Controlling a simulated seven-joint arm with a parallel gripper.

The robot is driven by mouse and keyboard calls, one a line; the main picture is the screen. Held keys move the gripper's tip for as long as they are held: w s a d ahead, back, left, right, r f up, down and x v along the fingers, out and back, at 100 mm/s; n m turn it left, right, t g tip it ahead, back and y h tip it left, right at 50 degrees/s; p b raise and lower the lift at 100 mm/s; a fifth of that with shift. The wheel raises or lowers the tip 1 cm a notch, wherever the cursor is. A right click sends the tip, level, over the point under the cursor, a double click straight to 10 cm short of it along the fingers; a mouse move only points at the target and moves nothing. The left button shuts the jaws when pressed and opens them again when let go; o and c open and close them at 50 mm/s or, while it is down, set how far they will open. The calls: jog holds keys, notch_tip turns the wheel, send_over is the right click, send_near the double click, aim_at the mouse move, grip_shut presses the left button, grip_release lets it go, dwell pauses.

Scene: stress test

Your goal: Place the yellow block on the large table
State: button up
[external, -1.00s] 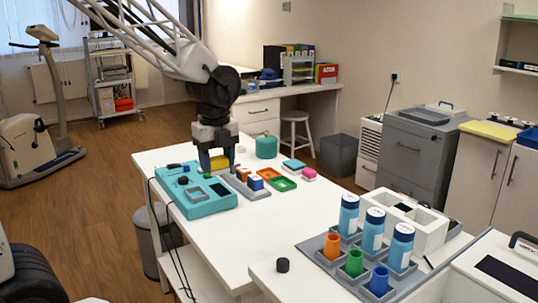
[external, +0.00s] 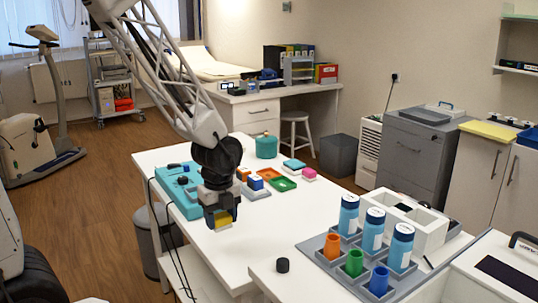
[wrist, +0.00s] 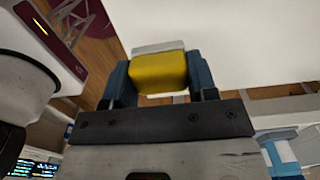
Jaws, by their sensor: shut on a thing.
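The yellow block (external: 224,219) is between the fingers of my gripper (external: 221,221), over the white surface of the large table (external: 255,234). In the wrist view the yellow block (wrist: 160,72) fills the gap between the two blue-grey fingers of my gripper (wrist: 160,80). My gripper is shut on it. The block appears close above the table, and I cannot tell whether it touches. My gripper hides part of the block and of the teal tray behind it.
The teal tray (external: 180,192) and a grey sorting tray (external: 257,193) with an orange and a blue block stand behind my gripper. A green tray (external: 282,184) is to their right. A grey rack (external: 313,246) with bottles and cups stands at right. The table's front middle is clear.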

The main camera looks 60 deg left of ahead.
jog(key=shift+f, duration=0.1)
dwell(0.5)
send_over(266, 221)
jog(key=shift+f, duration=0.75)
dwell(0.4)
jog(key=shift+f, duration=1.75)
jog(key=shift+f, duration=0.1)
jog(key=o, duration=0.5)
jog(key=shift+f, duration=0.1)
jog(key=shift+c, duration=0.2)
jog(key=o, duration=0.4)
jog(key=shift+o, duration=0.2)
